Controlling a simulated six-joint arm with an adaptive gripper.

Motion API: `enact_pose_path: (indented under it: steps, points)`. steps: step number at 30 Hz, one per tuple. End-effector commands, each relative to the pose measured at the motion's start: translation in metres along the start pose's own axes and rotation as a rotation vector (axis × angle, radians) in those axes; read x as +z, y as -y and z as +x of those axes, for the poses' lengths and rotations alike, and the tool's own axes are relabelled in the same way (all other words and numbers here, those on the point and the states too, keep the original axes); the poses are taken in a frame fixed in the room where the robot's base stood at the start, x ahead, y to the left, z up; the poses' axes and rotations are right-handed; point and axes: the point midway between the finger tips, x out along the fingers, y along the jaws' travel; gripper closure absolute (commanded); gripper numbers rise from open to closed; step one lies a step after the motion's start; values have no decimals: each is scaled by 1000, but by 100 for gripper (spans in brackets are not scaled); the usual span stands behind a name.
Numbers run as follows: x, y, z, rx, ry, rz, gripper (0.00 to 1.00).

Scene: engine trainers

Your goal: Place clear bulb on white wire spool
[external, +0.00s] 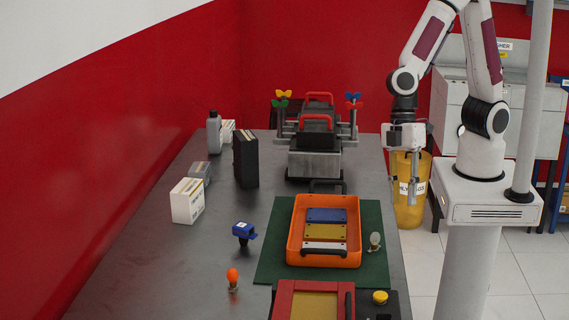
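A small pale bulb (375,240), which looks like the clear one, stands at the right edge of the green mat, just right of the orange tray. I cannot pick out a white wire spool for certain. My gripper (413,198) hangs pointing down beyond the table's right edge, above and behind the bulb and well apart from it. Nothing shows held in it. Its fingers are seen nearly edge-on, so their opening is unclear.
An orange tray (295,245) with coloured plates lies on the green mat (376,269). An orange bulb (232,276) and a blue part (243,231) stand left of it. Boxes (187,202) line the left; a grey machine (314,163) stands behind. The left-centre table is clear.

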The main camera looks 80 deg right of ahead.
Motion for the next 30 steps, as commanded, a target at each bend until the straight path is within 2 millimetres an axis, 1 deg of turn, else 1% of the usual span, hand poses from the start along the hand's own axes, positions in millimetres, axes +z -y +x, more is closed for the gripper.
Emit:
enact_pose_path:
  steps: [1,3,6,8,12,15,21,30]
  points:
    - [-5,1,9,-3,-3,-31,74]
    - [-13,1,18,0,-18,-80,74]
    - [-25,-3,26,12,-47,-144,74]
    - [-34,-7,28,25,-69,-183,74]
    - [-51,-15,25,65,-121,-280,74]
    - [-58,-19,23,89,-140,-344,74]
    - [-61,-23,22,112,-145,-432,74]
    - [-60,-23,22,113,-144,-444,74]
